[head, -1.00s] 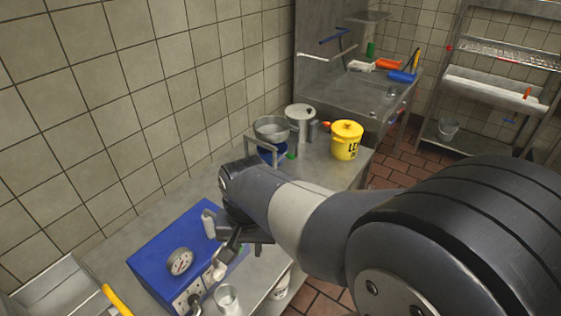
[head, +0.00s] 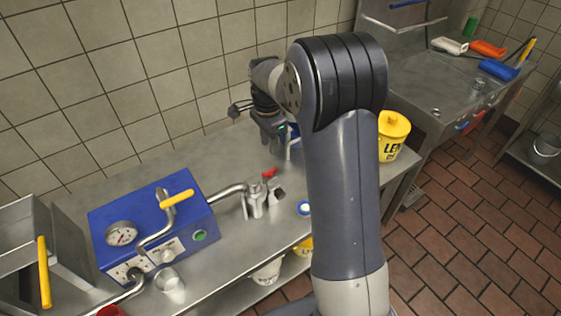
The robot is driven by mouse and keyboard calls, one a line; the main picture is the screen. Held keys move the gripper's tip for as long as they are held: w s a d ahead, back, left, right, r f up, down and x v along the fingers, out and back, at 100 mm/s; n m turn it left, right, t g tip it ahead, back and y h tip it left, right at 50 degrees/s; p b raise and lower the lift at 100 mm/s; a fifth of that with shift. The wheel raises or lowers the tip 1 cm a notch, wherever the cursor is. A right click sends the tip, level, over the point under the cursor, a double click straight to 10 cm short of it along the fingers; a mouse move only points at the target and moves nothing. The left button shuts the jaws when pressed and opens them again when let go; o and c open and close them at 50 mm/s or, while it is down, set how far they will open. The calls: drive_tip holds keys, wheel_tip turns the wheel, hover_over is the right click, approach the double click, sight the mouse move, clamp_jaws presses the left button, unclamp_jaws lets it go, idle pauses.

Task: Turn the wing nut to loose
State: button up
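A blue machine (head: 107,218) with a round gauge (head: 121,233) and a yellow-handled lever (head: 177,198) stands on the steel counter. A bent metal pipe runs from its right side to an upright metal fitting (head: 256,200) with a red piece (head: 269,173) on top. I cannot pick out a wing nut with certainty; small metal parts show on the machine's front and around the fitting. My gripper (head: 272,128) is above the back of the counter, apart from the machine, beyond the fitting. Its fingers are small and partly hidden, so their opening is unclear.
A steel hopper (head: 75,246) with a yellow handle stands at the left. A clear cup (head: 170,282) is in front of the machine. The counter (head: 130,172) behind the machine is bare.

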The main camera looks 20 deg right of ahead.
sight(270, 170)
wheel_tip(270, 170, down, 10)
drive_tip(key=shift+s+a+f+p, duration=0.1)
drive_tip(key=shift+f+p, duration=0.1)
drive_tip(key=shift+p, duration=0.7)
clamp_jaws()
